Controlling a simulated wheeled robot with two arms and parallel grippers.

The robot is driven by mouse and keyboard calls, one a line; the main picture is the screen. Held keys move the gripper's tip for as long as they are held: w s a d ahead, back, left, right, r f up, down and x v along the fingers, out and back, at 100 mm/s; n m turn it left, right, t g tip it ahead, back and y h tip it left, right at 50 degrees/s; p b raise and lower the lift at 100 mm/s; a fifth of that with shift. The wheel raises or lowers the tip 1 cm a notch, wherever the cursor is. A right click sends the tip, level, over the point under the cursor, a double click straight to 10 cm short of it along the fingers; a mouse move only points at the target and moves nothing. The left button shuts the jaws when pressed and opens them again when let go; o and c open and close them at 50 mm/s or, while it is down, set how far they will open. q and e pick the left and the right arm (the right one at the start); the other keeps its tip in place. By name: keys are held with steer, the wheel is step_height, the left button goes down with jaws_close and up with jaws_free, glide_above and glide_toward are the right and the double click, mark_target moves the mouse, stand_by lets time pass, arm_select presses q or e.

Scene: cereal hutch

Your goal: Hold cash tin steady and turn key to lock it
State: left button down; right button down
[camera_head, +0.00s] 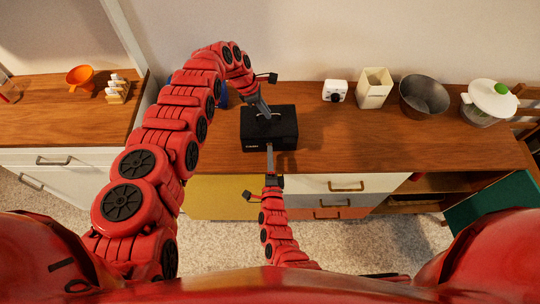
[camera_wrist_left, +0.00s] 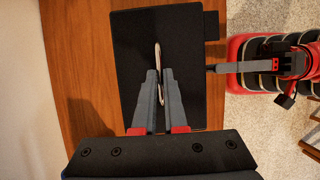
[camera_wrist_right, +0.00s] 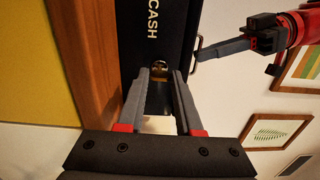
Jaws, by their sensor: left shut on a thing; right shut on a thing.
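The black cash tin (camera_head: 283,127) stands upright on the wooden counter, its front with the word CASH (camera_wrist_right: 152,22) facing me. My left gripper (camera_head: 265,112) is above the tin and shut on the thin metal handle (camera_wrist_left: 158,52) on its lid. In the left wrist view its fingers (camera_wrist_left: 158,76) pinch the handle from both sides. My right gripper (camera_head: 269,147) is at the tin's front face, shut on the key. In the right wrist view its fingertips (camera_wrist_right: 162,76) are around the brass key and lock (camera_wrist_right: 159,67). The key is mostly hidden between the fingers.
The wooden counter (camera_head: 370,145) is clear right of the tin. A blue object is partly hidden behind my left arm.

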steer(key=c, duration=0.6)
jaws_free()
steer(key=s, duration=1.2)
steer(key=shift+d+f, duration=0.15)
steer(key=shift+d, duration=0.05)
arm_select(q)
steer(key=c, duration=0.9)
jaws_free()
steer(key=shift+r, duration=0.15)
